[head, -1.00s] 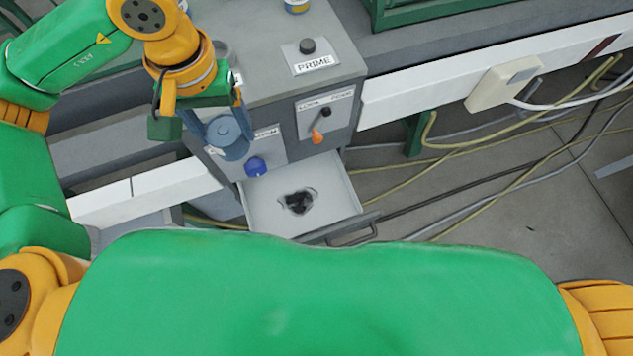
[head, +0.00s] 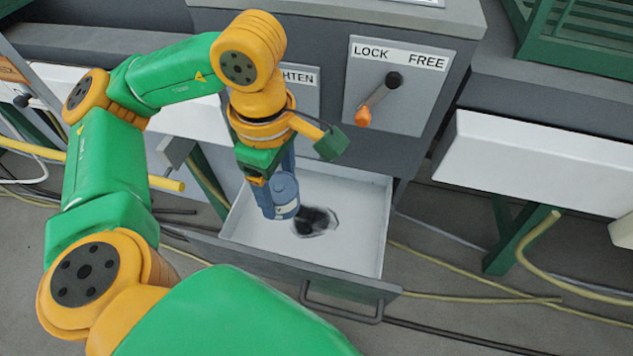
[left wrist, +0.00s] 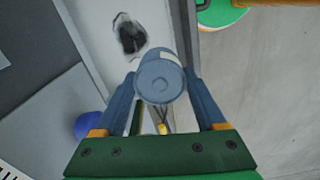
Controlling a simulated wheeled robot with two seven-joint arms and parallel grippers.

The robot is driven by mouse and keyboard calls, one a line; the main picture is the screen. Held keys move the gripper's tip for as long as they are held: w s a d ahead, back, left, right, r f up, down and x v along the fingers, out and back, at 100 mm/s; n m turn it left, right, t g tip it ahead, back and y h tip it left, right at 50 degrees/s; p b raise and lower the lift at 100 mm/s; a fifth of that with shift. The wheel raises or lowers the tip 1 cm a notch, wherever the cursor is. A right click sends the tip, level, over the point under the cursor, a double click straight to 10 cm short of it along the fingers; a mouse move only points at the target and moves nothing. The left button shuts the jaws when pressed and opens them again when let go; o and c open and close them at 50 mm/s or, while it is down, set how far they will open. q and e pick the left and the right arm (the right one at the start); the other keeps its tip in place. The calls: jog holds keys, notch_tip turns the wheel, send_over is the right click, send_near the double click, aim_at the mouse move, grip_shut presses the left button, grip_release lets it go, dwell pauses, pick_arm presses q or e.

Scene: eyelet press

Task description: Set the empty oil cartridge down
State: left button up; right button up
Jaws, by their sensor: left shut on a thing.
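The oil cartridge (head: 284,192) is a small blue-grey cylinder with a round cap and a pale label band. My left gripper (head: 270,190) is shut on it and holds it over the open drawer (head: 361,215). In the left wrist view the cartridge (left wrist: 160,80) sits between the two blue fingers, cap toward the camera. A dark smudge (head: 315,222) marks the white drawer floor just right of the cartridge. I cannot tell whether the cartridge touches the drawer floor. My right gripper is not in view.
The machine front above the drawer carries a LOCK/FREE lever (head: 378,98) with an orange tip. A drawer handle (head: 340,303) sticks out in front. A blue knob (left wrist: 90,126) shows in the left wrist view. Cables (head: 470,285) lie on the floor at right.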

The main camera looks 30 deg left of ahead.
aim_at(277, 209)
pick_arm(q)
jog(key=f+n+b, duration=0.1)
jog(key=f, duration=0.1)
jog(key=f+n+b, duration=0.1)
jog(key=f, duration=0.1)
jog(key=f+b, duration=0.1)
jog(key=f, duration=0.1)
jog(key=shift+s+a+f+n, duration=0.15)
jog(key=shift+s+a+n, duration=0.15)
jog(key=shift+a+n, duration=0.1)
jog(key=shift+n, duration=0.4)
jog(key=w+d+f+b, duration=0.2)
jog(key=w+d+f, duration=0.7)
jog(key=shift+w+d+f, duration=0.25)
jog(key=shift+d+f, duration=0.15)
notch_tip(277, 209, down, 3)
jog(key=shift+d+f+b, duration=0.1)
jog(key=shift+b, duration=0.25)
jog(key=shift+w, duration=0.1)
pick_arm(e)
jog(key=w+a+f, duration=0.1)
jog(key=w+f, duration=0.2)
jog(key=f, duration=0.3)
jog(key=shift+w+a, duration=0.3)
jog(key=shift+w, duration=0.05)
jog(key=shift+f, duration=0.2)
